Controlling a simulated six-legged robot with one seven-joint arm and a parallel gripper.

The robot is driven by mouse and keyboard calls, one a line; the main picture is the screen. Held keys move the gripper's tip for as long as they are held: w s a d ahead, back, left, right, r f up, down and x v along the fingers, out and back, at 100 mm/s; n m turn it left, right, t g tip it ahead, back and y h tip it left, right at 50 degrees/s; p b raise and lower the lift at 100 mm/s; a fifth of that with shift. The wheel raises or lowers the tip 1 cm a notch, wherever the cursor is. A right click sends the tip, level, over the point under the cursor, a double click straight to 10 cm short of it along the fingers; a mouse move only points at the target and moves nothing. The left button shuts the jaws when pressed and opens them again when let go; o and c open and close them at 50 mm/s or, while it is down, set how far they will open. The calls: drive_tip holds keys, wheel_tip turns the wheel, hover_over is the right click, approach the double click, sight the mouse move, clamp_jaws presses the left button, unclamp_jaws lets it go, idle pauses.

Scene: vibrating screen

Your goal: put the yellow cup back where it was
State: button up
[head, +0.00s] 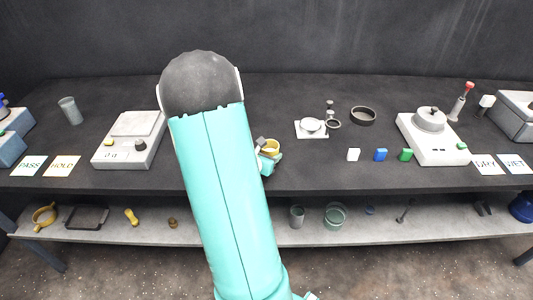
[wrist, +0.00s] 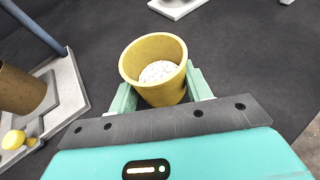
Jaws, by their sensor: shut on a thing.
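The yellow cup (wrist: 153,68) is between the two fingers of my gripper (wrist: 160,92) in the wrist view. The cup is open at the top and has white granules (wrist: 159,72) inside. In the head view the yellow cup (head: 269,146) shows just right of my arm, near the front part of the dark bench top. My gripper is shut on the cup; my arm hides most of the gripper in the head view. The frames do not clearly show whether the cup's base touches the bench.
A white device (head: 129,140) with a yellow button stands left of my arm. A white plate with a dish (head: 312,126) stands behind and right of the cup. Dark bench (head: 300,172) is clear right of the gripper.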

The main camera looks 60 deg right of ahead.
drive_tip(key=shift+s+f, duration=0.15)
drive_tip(key=shift+s, duration=0.05)
drive_tip(key=shift+w, duration=0.1)
drive_tip(key=shift+f, duration=0.15)
drive_tip(key=o, duration=1)
